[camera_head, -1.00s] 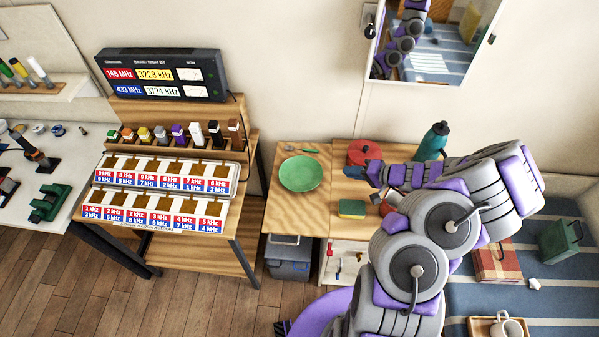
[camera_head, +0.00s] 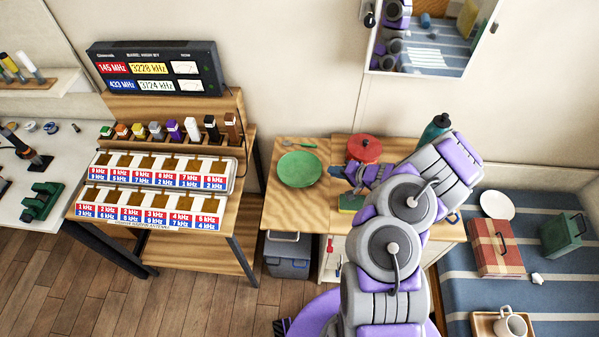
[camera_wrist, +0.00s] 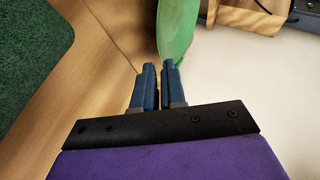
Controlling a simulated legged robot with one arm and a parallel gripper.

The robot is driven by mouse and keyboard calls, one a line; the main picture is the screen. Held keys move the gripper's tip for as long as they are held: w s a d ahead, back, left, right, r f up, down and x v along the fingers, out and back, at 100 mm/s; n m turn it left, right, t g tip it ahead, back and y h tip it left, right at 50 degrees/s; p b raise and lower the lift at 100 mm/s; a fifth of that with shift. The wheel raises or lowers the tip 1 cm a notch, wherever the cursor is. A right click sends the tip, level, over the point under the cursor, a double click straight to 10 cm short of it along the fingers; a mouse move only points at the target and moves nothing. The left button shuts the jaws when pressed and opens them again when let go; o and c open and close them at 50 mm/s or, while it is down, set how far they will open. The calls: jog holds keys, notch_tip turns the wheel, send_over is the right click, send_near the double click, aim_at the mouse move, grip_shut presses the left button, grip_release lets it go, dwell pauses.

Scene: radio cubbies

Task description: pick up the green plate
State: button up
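The green plate (camera_head: 299,169) lies on the left part of the wooden counter in the head view. Part of it shows at the top of the wrist view (camera_wrist: 178,28), just beyond my fingertips. My gripper (camera_head: 335,171) is right of the plate, its blue fingers pointing toward it. In the wrist view my gripper (camera_wrist: 159,70) is open with a narrow gap and nothing between the fingers. I cannot tell whether a fingertip touches the plate rim.
A green-topped sponge (camera_head: 350,203) sits under my arm, close to the gripper. A red pot (camera_head: 364,149) stands behind the gripper, and a teal bottle (camera_head: 435,130) stands to its right. A green-handled utensil (camera_head: 301,144) lies behind the plate. The counter's front left is clear.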

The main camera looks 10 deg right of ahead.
aim_at(323, 175)
jog(key=b+x, duration=0.1)
jog(key=x, duration=0.4)
jog(key=shift+a+f+b, duration=0.1)
jog(key=shift+a+b, duration=0.1)
jog(key=shift+b, duration=0.15)
jog(key=shift+w+a, duration=0.15)
jog(key=shift+w, duration=0.1)
grip_shut()
